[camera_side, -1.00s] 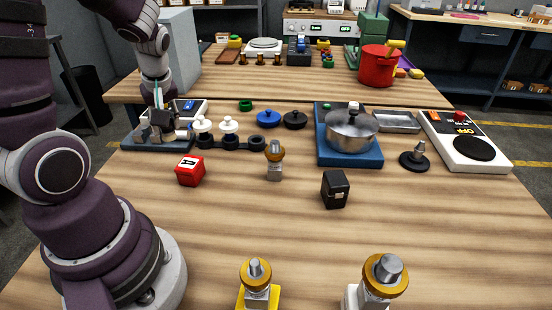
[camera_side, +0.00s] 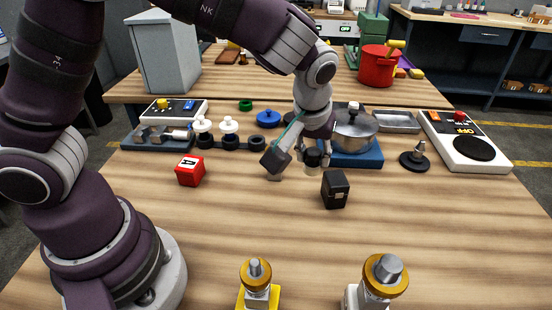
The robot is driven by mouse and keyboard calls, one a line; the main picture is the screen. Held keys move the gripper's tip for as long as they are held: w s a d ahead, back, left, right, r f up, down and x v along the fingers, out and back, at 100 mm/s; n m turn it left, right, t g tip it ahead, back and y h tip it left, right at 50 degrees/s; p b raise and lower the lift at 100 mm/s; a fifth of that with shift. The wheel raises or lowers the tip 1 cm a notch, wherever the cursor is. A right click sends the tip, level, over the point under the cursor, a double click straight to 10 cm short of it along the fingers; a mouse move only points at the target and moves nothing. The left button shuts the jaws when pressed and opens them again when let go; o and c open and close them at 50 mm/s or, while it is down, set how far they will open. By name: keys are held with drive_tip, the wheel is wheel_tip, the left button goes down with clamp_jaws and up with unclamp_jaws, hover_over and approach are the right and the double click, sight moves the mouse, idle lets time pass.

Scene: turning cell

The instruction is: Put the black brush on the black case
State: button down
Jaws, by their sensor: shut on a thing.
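The black case (camera_side: 335,190) is a small dark box standing on the wooden table, right of centre. My gripper (camera_side: 315,164) is just above and to the left of it, pointing down. It is shut on a small dark, round-topped piece with a pale lower part, which I take to be the black brush (camera_side: 312,157). The brush is small and partly covered by the fingers, so its exact shape is hard to tell. It appears held above the table, apart from the case.
A red lettered cube (camera_side: 190,171) sits to the left. A steel pot (camera_side: 354,131) stands on a blue base behind my gripper. A black-based holder (camera_side: 414,160) is to the right. Two gold-collared holders, one here (camera_side: 256,280), stand in front. The table between is clear.

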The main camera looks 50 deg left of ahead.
hover_over(338, 173)
drive_tip(key=s, duration=0.1)
drive_tip(key=shift+s+d+f, duration=0.15)
drive_tip(key=shift+d+f, duration=0.25)
drive_tip(key=shift+f, duration=1.65)
drive_tip(key=shift+f, duration=0.1)
drive_tip(key=c, duration=0.8)
unclamp_jaws()
drive_tip(key=shift+c, duration=0.2)
